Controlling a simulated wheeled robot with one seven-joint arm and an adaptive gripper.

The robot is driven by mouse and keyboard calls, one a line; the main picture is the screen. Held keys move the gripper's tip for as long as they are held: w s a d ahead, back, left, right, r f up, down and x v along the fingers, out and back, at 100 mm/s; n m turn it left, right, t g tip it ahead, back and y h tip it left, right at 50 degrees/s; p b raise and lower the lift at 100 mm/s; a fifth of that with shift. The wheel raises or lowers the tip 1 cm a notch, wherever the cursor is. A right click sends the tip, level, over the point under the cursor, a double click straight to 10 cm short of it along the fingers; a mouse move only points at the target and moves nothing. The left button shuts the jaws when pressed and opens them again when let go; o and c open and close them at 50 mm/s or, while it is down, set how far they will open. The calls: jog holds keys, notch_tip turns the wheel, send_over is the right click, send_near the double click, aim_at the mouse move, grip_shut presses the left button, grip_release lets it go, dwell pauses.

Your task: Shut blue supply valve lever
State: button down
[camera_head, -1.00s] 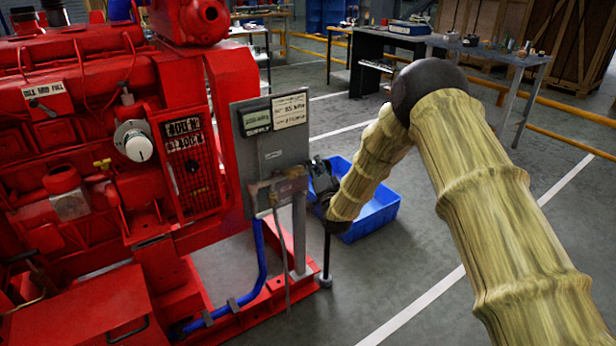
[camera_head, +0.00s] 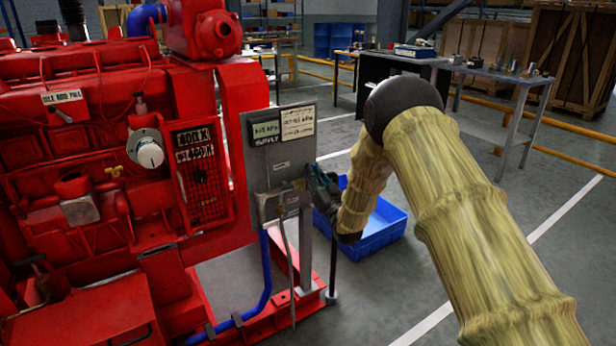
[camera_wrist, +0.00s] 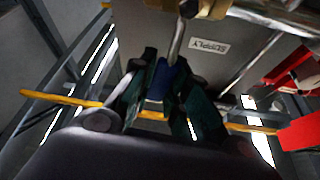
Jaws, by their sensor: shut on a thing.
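The supply panel (camera_head: 252,165) is a grey upright plate beside the red engine, with a small valve body (camera_head: 278,204) on its lower front. In the wrist view a brass-coloured valve (camera_wrist: 205,8) shows at the top edge, and a grey stem runs from it to the blue lever grip (camera_wrist: 158,80). My gripper (camera_head: 318,188) is at the panel's right edge, level with the valve. In the wrist view my gripper's dark green fingers (camera_wrist: 165,95) are shut around the blue grip, one on each side. The fingers hide much of the lever, and its exact angle is unclear.
A "SUPPLY" label (camera_wrist: 208,46) is on the panel close by. The red engine (camera_head: 90,180) fills the left. A blue hose (camera_head: 266,275) runs below the panel. A blue bin (camera_head: 380,228) stands on the floor behind my gripper. Open floor lies to the right.

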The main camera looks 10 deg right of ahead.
jog(key=shift+s+a+f+n+y, duration=0.1)
jog(key=shift+s+a+n+y, duration=0.15)
jog(key=shift+n, duration=0.45)
jog(key=c, duration=1.4)
grip_release()
jog(key=shift+o, duration=0.2)
jog(key=v, duration=1.1)
jog(key=shift+s+d, duration=0.25)
jog(key=shift+s, duration=0.1)
jog(key=shift+f, duration=0.1)
